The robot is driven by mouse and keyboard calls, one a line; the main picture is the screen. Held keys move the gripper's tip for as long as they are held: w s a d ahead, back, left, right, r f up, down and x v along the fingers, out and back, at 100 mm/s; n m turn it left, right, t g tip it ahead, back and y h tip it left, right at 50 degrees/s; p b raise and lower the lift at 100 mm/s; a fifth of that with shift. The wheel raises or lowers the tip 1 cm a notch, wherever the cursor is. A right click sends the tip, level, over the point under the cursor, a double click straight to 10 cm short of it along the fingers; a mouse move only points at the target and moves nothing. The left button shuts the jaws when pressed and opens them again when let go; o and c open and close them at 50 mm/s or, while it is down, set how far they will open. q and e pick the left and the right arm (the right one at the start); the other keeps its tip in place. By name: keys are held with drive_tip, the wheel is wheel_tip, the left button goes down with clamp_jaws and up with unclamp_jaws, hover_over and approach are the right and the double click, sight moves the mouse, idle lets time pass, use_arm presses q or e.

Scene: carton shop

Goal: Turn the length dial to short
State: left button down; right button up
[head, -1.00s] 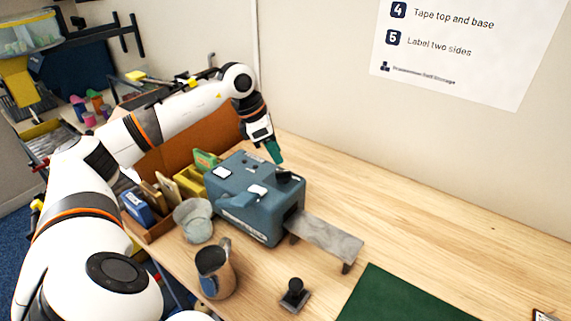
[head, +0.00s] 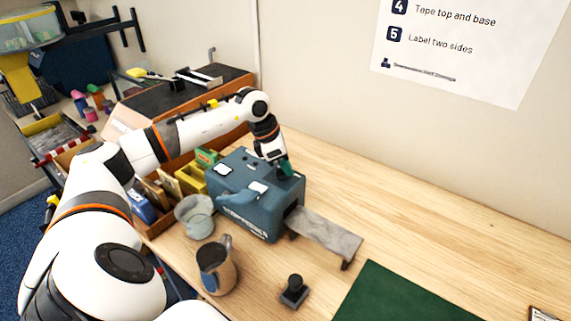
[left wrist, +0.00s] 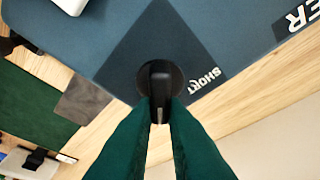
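The blue-grey machine (head: 235,190) stands on the bench, with a metal outfeed plate (head: 325,238) at its right. The black length dial (left wrist: 160,80) sits on its top in the left wrist view. The word SHORT (left wrist: 205,81) is printed to the right of the dial. A small pale mark shows on the dial's near end, pointing down in that view, not at the word. My left gripper (left wrist: 160,105) has its green fingers close on both sides of the dial's grip and appears shut on it. In the head view my left gripper (head: 285,168) hides the dial. My right gripper is out of view.
A metal jug (head: 216,268), a pale cup (head: 194,218) and a black stamp (head: 294,292) stand in front of the machine. A box of cartons and packets (head: 160,225) is at its left. A green mat (head: 400,297) lies at the right. The bench behind is clear.

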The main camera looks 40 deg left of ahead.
use_arm(q)
drive_tip(key=shift+n, duration=0.3)
drive_tip(key=n+y+b, duration=0.1)
drive_tip(key=n+b, duration=0.1)
drive_tip(key=n, duration=0.1)
drive_tip(key=shift+a+f+t+b, duration=0.1)
drive_tip(key=shift+a+t+b, duration=0.05)
drive_tip(key=shift+t+b, duration=0.25)
drive_tip(key=n+y+b, duration=0.2)
drive_tip(key=n, duration=0.3)
drive_tip(key=shift+w+a+n+b, duration=0.1)
drive_tip(key=shift+n+b, duration=0.2)
drive_tip(key=shift+n, duration=0.1)
drive_tip(key=n+y+b, duration=0.1)
drive_tip(key=n+y, duration=0.1)
drive_tip(key=n, duration=0.2)
drive_tip(key=shift+a, duration=0.1)
drive_tip(key=shift+a+r+n+g+y+b, duration=0.1)
drive_tip(key=shift+n+g+y+b, duration=0.2)
drive_tip(key=shift+n, duration=0.85)
drive_tip(key=shift+r+n+g+y+b, duration=0.15)
drive_tip(key=shift+n+g+y, duration=0.25)
drive_tip(key=shift+n, duration=0.75)
drive_tip(key=c, duration=1.5)
unclamp_jaws()
drive_tip(key=shift+f, duration=0.1)
drive_tip(key=shift+o, duration=0.2)
